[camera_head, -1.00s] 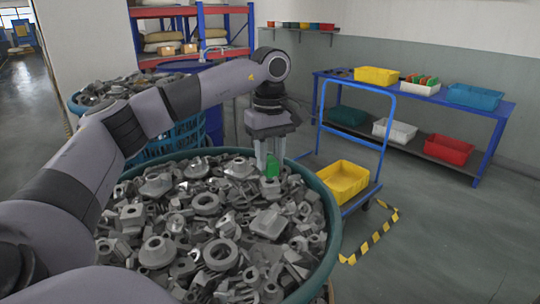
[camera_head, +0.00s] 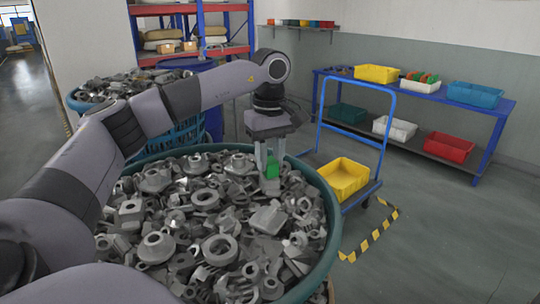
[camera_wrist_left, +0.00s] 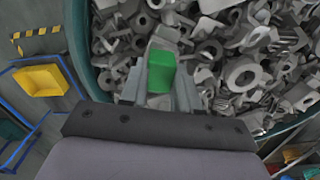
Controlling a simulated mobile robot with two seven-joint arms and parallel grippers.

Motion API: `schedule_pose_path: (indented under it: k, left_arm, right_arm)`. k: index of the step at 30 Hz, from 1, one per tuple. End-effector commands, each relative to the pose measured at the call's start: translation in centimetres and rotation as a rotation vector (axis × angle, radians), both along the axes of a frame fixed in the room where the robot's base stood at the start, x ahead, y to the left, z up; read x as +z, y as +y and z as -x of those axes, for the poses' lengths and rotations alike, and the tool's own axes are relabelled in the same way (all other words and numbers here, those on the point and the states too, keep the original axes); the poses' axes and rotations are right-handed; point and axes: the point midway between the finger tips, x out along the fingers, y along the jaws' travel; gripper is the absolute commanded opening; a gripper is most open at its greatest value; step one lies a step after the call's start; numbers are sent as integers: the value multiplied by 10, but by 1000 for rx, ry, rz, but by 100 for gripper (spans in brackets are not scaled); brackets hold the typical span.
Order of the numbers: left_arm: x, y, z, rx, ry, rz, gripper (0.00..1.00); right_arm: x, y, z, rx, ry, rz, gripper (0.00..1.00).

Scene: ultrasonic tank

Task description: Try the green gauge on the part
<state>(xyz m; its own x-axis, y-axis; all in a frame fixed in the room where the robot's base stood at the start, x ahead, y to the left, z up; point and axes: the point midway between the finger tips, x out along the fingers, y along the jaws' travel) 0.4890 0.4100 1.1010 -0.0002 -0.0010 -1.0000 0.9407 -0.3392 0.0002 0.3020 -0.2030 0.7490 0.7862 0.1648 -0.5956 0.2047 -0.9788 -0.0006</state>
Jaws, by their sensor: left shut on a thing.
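The green gauge (camera_head: 271,168) is a small green block between the fingers of my left gripper (camera_head: 269,172), which is shut on it. The gripper points down over the right back part of a round teal tub (camera_head: 333,215) full of grey metal parts (camera_head: 205,225). In the left wrist view the green gauge (camera_wrist_left: 161,72) sits between the fingertips, with grey parts around and beneath it. I cannot tell which part it is set against, or whether it touches one. My right gripper is not in view.
A blue cart (camera_head: 356,200) with a yellow bin (camera_head: 344,178) stands right of the tub. A blue bench (camera_head: 490,108) with several coloured bins is at the back right. A second tub of parts (camera_head: 140,85) stands behind on the left. The floor at right is clear.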

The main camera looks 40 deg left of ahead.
Motion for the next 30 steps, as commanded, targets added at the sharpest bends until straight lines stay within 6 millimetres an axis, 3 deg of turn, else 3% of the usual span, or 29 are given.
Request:
schedule_pose_path:
  k: [30]
  left_arm:
    - [-11, 0, 0, 0, 3, 0, 0]
  right_arm:
    - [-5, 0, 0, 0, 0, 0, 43]
